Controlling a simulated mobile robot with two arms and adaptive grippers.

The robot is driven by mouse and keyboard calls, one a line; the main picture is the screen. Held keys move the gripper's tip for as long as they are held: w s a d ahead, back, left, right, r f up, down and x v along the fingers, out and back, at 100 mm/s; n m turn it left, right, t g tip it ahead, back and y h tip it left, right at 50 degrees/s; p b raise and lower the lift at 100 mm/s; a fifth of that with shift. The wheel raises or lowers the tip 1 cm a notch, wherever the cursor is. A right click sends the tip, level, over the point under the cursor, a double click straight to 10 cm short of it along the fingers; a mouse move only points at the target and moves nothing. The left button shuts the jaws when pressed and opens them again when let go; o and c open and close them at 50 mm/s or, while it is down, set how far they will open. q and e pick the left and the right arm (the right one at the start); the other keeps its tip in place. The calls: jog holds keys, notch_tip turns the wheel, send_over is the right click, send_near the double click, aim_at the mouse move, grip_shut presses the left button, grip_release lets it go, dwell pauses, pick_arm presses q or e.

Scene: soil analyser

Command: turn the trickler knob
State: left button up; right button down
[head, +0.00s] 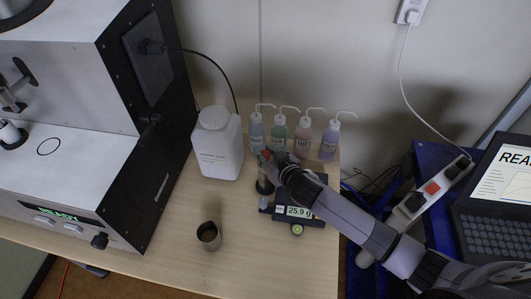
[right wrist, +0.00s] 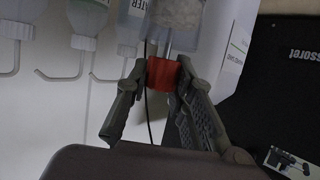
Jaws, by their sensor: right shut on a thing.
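The red trickler knob (right wrist: 163,74) sits between the two fingertips of my right gripper (right wrist: 160,80) in the right wrist view. The fingers are shut on it from both sides. In the head view my right gripper (head: 268,160) is at the trickler (head: 264,186), and only a small red bit of the knob shows. My arm hides part of the trickler and of the black balance (head: 318,195) beside it. The balance display (head: 299,211) reads 25.9 g. My left gripper is not in view.
A white jug (head: 218,145) and several wash bottles (head: 279,135) stand behind the trickler. A metal cup (head: 209,236) stands at the front. The analyser (head: 120,130) fills the left and reads READY. A laptop (head: 497,190) and power strip (head: 432,193) are at right.

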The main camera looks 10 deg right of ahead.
jog(key=shift+w+d+r+n+g+y+p, duration=0.15)
jog(key=shift+n+g+y+p, duration=0.25)
jog(key=shift+n+y+p, duration=0.55)
jog(key=shift+n+g+y, duration=0.7)
jog(key=shift+n+y, duration=0.35)
jog(key=n+g+y, duration=0.1)
jog(key=n+y, duration=0.1)
jog(key=shift+w+n+g, duration=0.1)
jog(key=shift+n+g, duration=0.2)
jog(key=shift+n+g+y+b, duration=0.75)
jog(key=shift+n+g+y, duration=0.05)
jog(key=shift+n+g, duration=0.2)
jog(key=shift+f+n+g+b, duration=0.25)
jog(key=shift+n+g+b, duration=0.15)
jog(key=shift+g, duration=0.1)
jog(key=n+g+y+b, duration=0.1)
jog(key=n+g+b, duration=0.2)
jog(key=b, duration=0.3)
jog(key=n+g+y+b, duration=0.1)
jog(key=n+g+b, duration=0.3)
jog(key=b, duration=0.3)
jog(key=shift+f+g+b, duration=0.2)
jog(key=shift+g+b, duration=0.1)
jog(key=shift+g, duration=0.4)
jog(key=shift+s+r+n+g+b, duration=0.3)
jog(key=shift+n+g+b, duration=0.15)
jog(key=shift+b, duration=0.4)
